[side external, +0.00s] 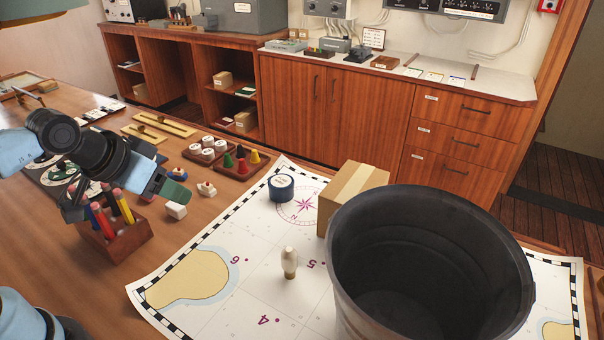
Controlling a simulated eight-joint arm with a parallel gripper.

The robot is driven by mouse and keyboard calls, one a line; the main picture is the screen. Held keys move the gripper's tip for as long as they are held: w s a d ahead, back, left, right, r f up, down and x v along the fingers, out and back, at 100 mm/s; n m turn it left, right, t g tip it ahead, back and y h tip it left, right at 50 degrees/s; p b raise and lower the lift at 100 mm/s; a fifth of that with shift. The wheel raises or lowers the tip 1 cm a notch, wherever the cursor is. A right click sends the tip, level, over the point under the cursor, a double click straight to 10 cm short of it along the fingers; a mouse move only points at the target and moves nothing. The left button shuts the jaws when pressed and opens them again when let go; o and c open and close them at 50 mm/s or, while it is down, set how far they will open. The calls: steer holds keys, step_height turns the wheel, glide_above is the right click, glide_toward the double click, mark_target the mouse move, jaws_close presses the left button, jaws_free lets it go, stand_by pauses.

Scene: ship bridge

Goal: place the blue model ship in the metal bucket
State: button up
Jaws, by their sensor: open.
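The metal bucket (509,272) is large and dark grey, standing upright at the front right over the chart. The part of its inside that shows looks empty. One finger reaches right, a little left of the small ship.
A pencil box (115,243) stands under my gripper. A white block (176,210) lies near the ship. Trays of pieces (236,162) lie behind.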

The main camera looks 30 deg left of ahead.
steer(key=shift+w, duration=0.1)
stand_by(0.3)
steer(key=m+g, duration=0.7)
steer(key=m, duration=0.7)
glide_above(176, 170)
step_height(176, 170, down, 6)
steer(key=shift+a+f, duration=0.1)
step_height(176, 170, down, 7)
steer(key=shift+f, duration=0.15)
steer(key=shift+c, duration=0.3)
